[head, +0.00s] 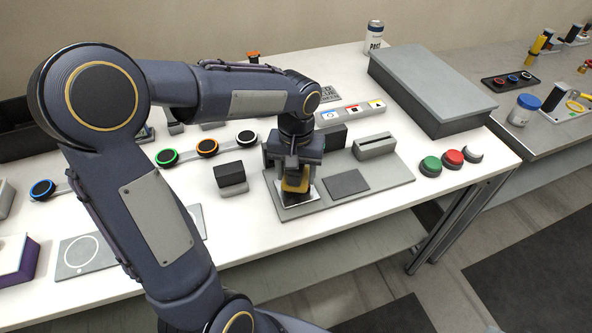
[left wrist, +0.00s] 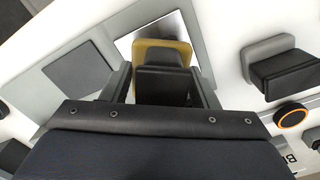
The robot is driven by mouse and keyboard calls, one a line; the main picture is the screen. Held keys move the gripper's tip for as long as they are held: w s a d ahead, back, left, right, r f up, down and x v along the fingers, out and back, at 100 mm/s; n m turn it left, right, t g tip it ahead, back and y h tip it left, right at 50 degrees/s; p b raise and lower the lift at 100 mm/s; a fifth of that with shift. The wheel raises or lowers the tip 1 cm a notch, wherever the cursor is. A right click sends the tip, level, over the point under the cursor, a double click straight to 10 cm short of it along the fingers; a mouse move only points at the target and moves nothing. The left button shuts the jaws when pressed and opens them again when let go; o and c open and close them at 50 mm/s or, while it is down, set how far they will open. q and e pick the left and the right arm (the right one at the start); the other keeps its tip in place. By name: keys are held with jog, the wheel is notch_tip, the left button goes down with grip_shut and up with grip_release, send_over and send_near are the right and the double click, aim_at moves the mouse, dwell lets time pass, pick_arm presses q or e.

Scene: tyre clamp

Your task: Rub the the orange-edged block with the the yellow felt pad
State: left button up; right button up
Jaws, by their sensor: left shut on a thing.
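My left gripper (head: 294,168) points down over the grey board and is shut on the yellow felt pad (head: 296,184). In the left wrist view the gripper (left wrist: 163,84) has its fingers on either side of the pad's black grip, and the pad's yellow edge (left wrist: 148,51) shows beyond it. The pad is over a shiny square plate (head: 290,200); I cannot tell whether it touches. A black round piece with an orange edge (head: 207,147) sits on a grey strip to the left; it also shows in the left wrist view (left wrist: 292,115). No other orange-edged block is clear.
A black block on a grey base (head: 230,178) stands just left of the grey board (head: 400,176). A slotted grey block (head: 375,146) and a dark square (head: 346,183) are on the board. Green and red buttons (head: 453,158) stand right. A large grey box (head: 432,85) is behind.

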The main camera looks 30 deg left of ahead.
pick_arm(q)
jog(key=shift+f+b, duration=0.35)
jog(key=shift+f, duration=0.1)
dwell(1.6)
jog(key=shift+w, duration=0.1)
